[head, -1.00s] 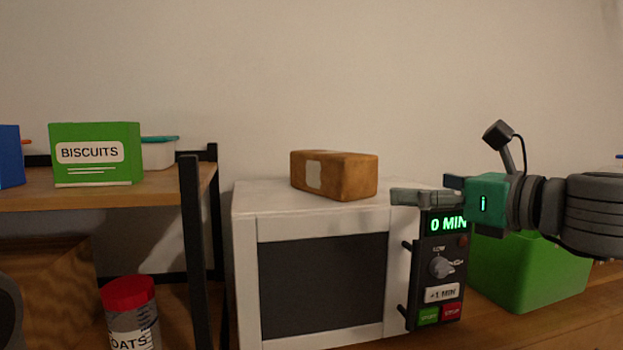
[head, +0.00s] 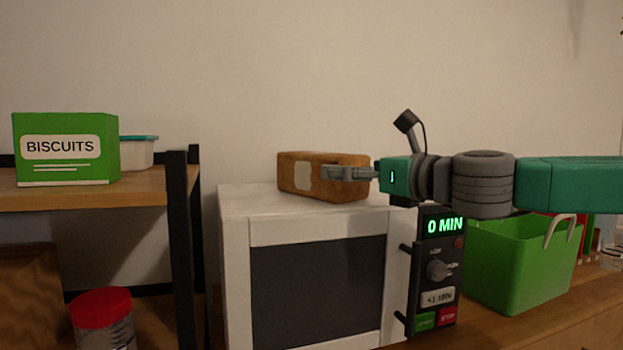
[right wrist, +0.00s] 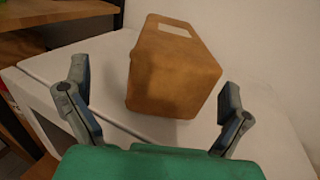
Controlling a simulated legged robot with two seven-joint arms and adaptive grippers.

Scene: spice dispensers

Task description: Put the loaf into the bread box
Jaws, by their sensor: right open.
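The brown loaf (head: 290,174) with a pale label lies on top of the white microwave (head: 232,203). My right gripper (head: 335,173) comes in from the right at the loaf's height and overlaps its right part in the head view. In the right wrist view the loaf (right wrist: 170,75) lies ahead, between the two spread fingers of my right gripper (right wrist: 155,108), with a gap on each side. The gripper is open and holds nothing. My left gripper is not in view. I see nothing that I can name as a bread box.
A green bin (head: 500,265) with a handle stands right of the microwave on the wooden counter. At left, a shelf with a black post (head: 178,250) carries a green biscuits box (head: 65,150) and a white tub (head: 138,153). A red-lidded jar (head: 100,312) stands below.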

